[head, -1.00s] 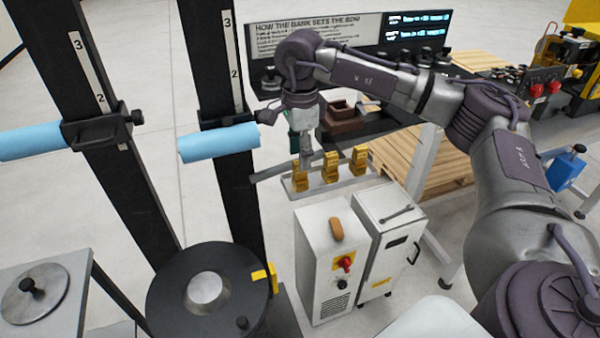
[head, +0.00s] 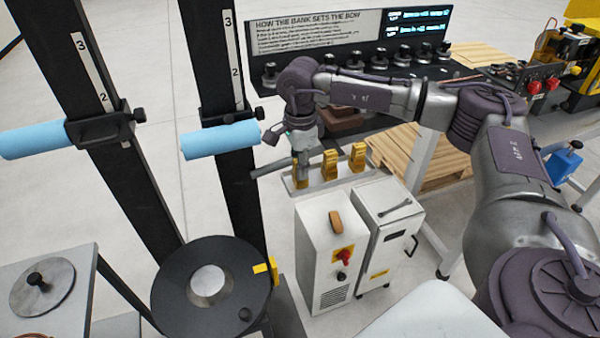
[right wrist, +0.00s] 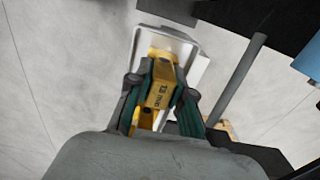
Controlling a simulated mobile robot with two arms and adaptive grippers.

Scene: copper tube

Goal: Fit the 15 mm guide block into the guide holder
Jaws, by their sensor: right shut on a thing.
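My right gripper (head: 302,168) is over the leftmost of three yellow guide blocks in a pale rack. In the right wrist view its green-padded fingers (right wrist: 162,98) are shut on this yellow block (right wrist: 161,88), whose label ends in "mm"; its number is hard to read. The block (head: 301,183) still appears at rack level, partly hidden by the gripper. Two more guide blocks, a middle one (head: 330,166) and a right one (head: 357,157), stand in the rack. I cannot clearly identify the guide holder. My left gripper is not in view.
The rack (head: 343,181) stands behind white cabinets (head: 325,250). A grey bar (head: 268,171) lies close left of the gripper. Black posts (head: 225,130) carry blue rollers (head: 220,141). A black disc (head: 172,290) with a yellow piece (head: 262,268) is at front left.

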